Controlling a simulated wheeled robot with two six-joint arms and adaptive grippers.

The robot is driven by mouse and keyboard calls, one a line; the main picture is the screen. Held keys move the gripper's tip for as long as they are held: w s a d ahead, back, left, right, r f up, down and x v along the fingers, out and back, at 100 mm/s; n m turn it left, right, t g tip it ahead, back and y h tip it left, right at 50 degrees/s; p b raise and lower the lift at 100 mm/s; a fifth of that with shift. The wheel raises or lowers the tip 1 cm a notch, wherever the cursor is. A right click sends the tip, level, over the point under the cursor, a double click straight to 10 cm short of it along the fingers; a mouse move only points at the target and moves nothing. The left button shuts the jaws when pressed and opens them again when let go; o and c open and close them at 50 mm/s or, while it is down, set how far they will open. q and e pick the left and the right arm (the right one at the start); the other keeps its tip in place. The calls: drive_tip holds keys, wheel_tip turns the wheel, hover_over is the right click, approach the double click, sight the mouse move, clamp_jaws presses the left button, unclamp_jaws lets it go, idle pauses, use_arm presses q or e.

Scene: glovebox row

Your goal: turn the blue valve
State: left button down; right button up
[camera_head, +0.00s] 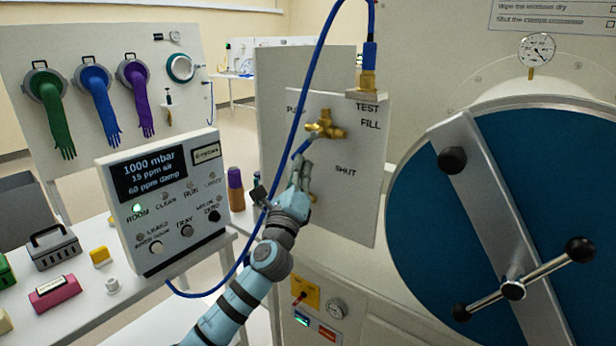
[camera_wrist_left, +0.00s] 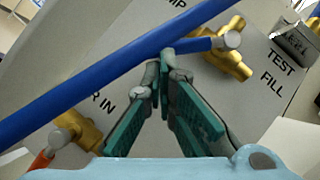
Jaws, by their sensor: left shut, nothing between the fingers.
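The blue valve has a brass body (camera_head: 326,126) on the pale panel in the head view, with its blue lever (camera_head: 301,147) pointing down and left. In the left wrist view the brass body (camera_wrist_left: 232,62) is at upper right, and the blue lever (camera_wrist_left: 195,45) reaches left from it. My left gripper (camera_head: 304,163) is just below the lever in the head view. In the left wrist view its fingertips (camera_wrist_left: 166,68) are together and empty, close to the lever's free end; I cannot tell whether they touch it. My right gripper is not in view.
A blue hose (camera_head: 309,75) loops past the panel and crosses the left wrist view (camera_wrist_left: 100,75). A second brass valve (camera_wrist_left: 78,128) with an orange handle shows there. A display box (camera_head: 165,200) stands left of my arm; a big round door (camera_head: 440,210) is at right.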

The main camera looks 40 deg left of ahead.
use_arm(q)
drive_tip(key=a+m+t+h+b, duration=0.1)
drive_tip(key=m, duration=0.1)
drive_tip(key=m+h+b, duration=0.1)
drive_tip(key=m+b, duration=0.1)
drive_tip(key=a+m+t+h+b, duration=0.1)
drive_tip(key=m, duration=0.1)
drive_tip(key=shift+s+a+r+t+b, duration=0.1)
drive_tip(key=shift+a+r+t+b, duration=0.2)
drive_tip(key=shift+a+r+b, duration=0.1)
drive_tip(key=r+m+h, duration=0.1)
drive_tip(key=a+r+m+h, duration=0.1)
drive_tip(key=m, duration=0.1)
drive_tip(key=shift+a+r+t+h+b, duration=0.25)
drive_tip(key=shift+r+t+h+b, duration=0.05)
drive_tip(key=shift+b, duration=0.1)
drive_tip(key=shift+a+r, duration=0.1)
drive_tip(key=shift+a, duration=0.05)
